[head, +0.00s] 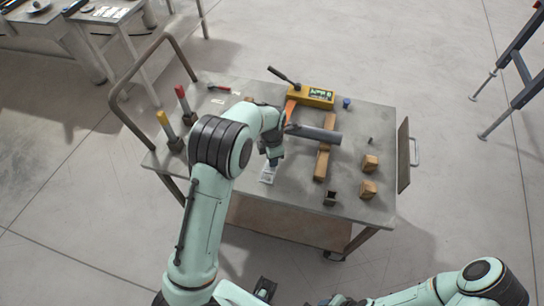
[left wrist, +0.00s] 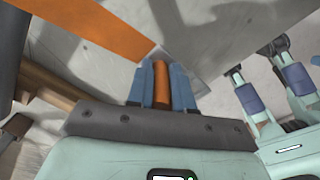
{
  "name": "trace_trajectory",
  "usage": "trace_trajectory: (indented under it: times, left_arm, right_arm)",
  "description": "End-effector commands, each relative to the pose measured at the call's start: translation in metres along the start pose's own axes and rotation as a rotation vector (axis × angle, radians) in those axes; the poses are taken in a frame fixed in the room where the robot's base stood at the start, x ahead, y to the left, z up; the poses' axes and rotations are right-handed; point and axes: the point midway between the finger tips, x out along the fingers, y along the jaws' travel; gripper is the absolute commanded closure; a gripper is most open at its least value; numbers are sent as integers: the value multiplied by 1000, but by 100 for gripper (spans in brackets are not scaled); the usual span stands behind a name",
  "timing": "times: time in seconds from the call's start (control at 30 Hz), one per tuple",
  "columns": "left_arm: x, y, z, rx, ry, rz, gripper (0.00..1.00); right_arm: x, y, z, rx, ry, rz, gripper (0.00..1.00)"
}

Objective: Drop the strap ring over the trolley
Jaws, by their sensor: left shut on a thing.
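The trolley (head: 232,95) is a grey-topped cart with a bent push handle at its left. My left gripper (head: 274,160) is low over the middle of its top, beside the grey tube. In the left wrist view its blue fingers (left wrist: 162,88) are shut on an orange, rod-like piece (left wrist: 161,84), which looks like part of the strap ring. A wide orange strap band (left wrist: 100,25) crosses the upper left of that view. It also shows in the head view (head: 290,110) beside the tube, partly hidden by my arm.
A grey tube (head: 318,133) lies across a wooden beam (head: 322,160). A yellow box (head: 315,95) stands behind. Wooden blocks (head: 370,163) and a small dark block (head: 330,198) are to the right. Red- and yellow-handled tools (head: 180,92) stand at the left. The trolley's front left top is clear.

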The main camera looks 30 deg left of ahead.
Motion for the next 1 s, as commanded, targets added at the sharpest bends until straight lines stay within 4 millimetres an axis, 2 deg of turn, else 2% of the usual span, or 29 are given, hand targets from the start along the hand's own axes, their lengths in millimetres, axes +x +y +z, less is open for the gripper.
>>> trace_trajectory:
  times: [1.0]
  left_arm:
    - [26,0,0,0,0,1,100]
  right_arm:
    - [14,6,4,3,-7,2,57]
